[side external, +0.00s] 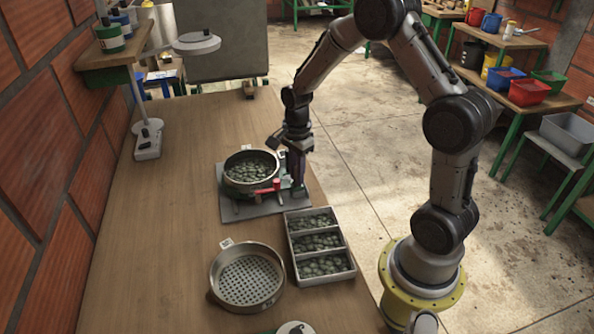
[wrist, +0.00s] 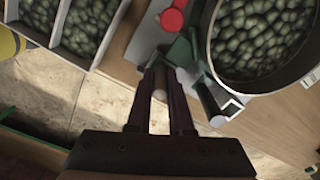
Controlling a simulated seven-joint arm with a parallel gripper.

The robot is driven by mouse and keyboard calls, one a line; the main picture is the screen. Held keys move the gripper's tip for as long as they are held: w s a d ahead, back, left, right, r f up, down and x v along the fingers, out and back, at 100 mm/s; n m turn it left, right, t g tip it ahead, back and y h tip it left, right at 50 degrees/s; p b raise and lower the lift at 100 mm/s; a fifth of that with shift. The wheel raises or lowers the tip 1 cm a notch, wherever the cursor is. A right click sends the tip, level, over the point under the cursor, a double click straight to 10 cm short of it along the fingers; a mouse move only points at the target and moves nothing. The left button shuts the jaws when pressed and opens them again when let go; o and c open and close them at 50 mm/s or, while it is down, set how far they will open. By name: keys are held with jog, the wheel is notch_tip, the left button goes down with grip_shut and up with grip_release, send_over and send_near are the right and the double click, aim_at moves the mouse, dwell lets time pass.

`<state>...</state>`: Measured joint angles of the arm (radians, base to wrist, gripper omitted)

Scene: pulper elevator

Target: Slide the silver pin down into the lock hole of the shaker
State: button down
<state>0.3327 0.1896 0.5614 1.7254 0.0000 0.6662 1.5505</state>
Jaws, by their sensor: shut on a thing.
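The shaker stands on a grey base plate (side external: 240,208). Its round metal sieve (side external: 226,166) holds green beans, and the sieve also shows in the wrist view (wrist: 212,52). A red part (side external: 276,184) and green frame parts (wrist: 181,52) sit beside the sieve. My gripper (side external: 297,188) points down at the shaker's right side, close to the green frame. The pin's lower end and the lock hole are not clearly visible.
A three-compartment tray (side external: 293,247) of green beans and an empty perforated sieve (side external: 246,279) stand nearer on the wooden table (side external: 150,250). A scale-like stand (side external: 148,140) is at the left by the brick wall. The table's left middle is clear.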

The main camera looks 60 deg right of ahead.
jog(key=shift+f, duration=0.15)
jog(key=c, duration=0.7)
grip_release()
jog(key=shift+c, duration=0.2)
notch_tip(320, 180, up, 14)
